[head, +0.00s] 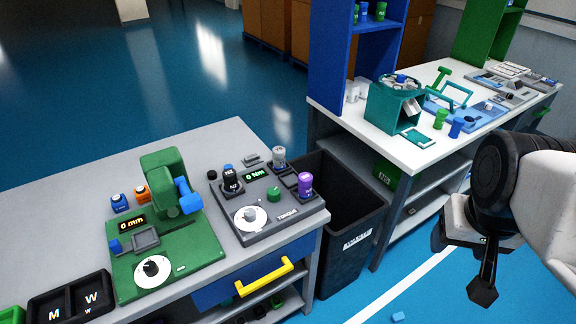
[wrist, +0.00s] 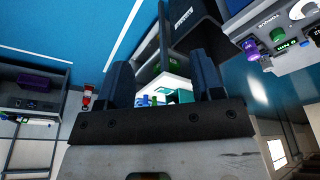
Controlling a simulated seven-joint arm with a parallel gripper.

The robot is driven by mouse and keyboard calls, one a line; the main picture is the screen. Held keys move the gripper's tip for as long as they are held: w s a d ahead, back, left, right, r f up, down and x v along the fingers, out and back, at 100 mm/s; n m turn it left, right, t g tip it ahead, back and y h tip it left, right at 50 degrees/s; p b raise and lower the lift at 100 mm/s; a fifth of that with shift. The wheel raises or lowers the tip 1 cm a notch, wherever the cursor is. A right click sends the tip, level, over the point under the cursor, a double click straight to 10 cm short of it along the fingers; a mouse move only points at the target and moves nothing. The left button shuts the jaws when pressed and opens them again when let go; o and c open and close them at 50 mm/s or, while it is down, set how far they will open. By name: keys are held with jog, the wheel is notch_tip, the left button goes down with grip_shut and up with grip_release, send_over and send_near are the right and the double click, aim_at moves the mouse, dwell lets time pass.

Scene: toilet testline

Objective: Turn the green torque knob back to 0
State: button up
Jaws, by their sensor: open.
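The green torque knob (head: 274,194) is a small upright cylinder on the dark torque station (head: 262,229), on the grey bench in the head view. Above it a display (head: 256,175) reads 0 Nm in green. A white dial (head: 250,220) sits below it, left of the TORQUE label. The knob also shows small in the wrist view (wrist: 279,33), at the upper right. My gripper (head: 483,290) hangs at the right of the head view, over the floor and far from the knob. In the wrist view its two dark fingers (wrist: 158,80) stand apart with nothing between them.
A purple-topped cylinder (head: 305,184), a grey-topped one (head: 279,157) and black ones (head: 232,181) stand close around the knob. A black bin (head: 347,217) stands between the bench and the white table (head: 391,146).

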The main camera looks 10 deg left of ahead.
jog(key=shift+o, duration=0.6)
jog(key=shift+w+a, duration=0.2)
jog(key=shift+w, duration=0.2)
jog(key=w+a+m, duration=0.4)
jog(key=w+a, duration=0.1)
jog(key=w, duration=0.4)
jog(key=m+g, duration=0.3)
jog(key=m, duration=1)
send_over(274, 191)
jog(key=f, duration=1.9)
jog(key=shift+w+d+f, duration=0.15)
jog(key=shift+w+d, duration=0.05)
jog(key=shift+d, duration=0.05)
jog(key=shift+a+f, duration=0.2)
jog(key=shift+a, duration=0.1)
jog(key=shift+f, duration=0.1)
jog(key=shift+s+f, duration=0.1)
jog(key=shift+f, duration=3.7)
